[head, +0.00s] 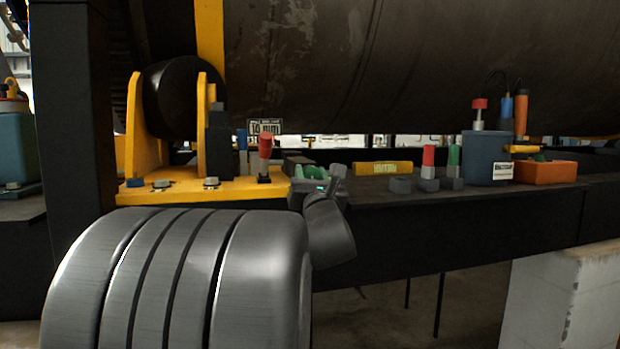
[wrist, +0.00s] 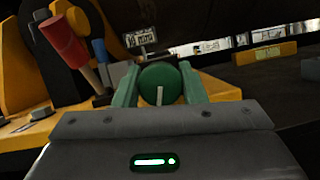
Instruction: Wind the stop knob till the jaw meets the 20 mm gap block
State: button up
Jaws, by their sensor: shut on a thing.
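In the wrist view, the green round stop knob (wrist: 160,84) with a white mark on its face sits between the two green fingers of my gripper (wrist: 159,88). The fingers are shut on its sides, and the white mark stands nearly upright. In the head view, my gripper (head: 312,173) is at the right end of the yellow bracket, and my arm hides most of the knob. A red-handled piece (head: 265,147) stands on the bracket; it also shows in the wrist view (wrist: 66,42). I cannot tell which piece is the jaw or the 20 mm gap block, nor any gap between them.
A yellow bracket (head: 205,188) with bolts holds a black roller (head: 172,97) below the large drum. A small "mm" sign (head: 265,127) stands behind. On the dark beam are red- and green-topped pieces, a yellow bar (head: 383,168), a blue bucket (head: 487,157) and an orange tray (head: 545,173).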

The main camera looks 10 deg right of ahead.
jog(key=m+b, duration=0.1)
jog(key=m+h+b, duration=0.1)
jog(key=b, duration=0.1)
jog(key=shift+f, duration=0.25)
jog(key=m+h+b, duration=0.1)
jog(key=m+b, duration=0.1)
jog(key=m, duration=0.1)
jog(key=shift+r+g, duration=0.15)
jog(key=shift+g, duration=0.15)
jog(key=shift+r+m+g+h+p, duration=0.25)
jog(key=shift+m+h+p, duration=0.3)
jog(key=shift+m, duration=0.45)
jog(key=shift+m+g+h+p, duration=0.25)
jog(key=shift+m+p, duration=0.15)
jog(key=shift+f+m+p, duration=0.15)
jog(key=shift+m+p, duration=0.15)
jog(key=shift+m, duration=0.1)
jog(key=o, duration=1)
jog(key=shift+f+n+b, duration=0.3)
jog(key=shift+n+b, duration=0.2)
jog(key=shift+b, duration=0.35)
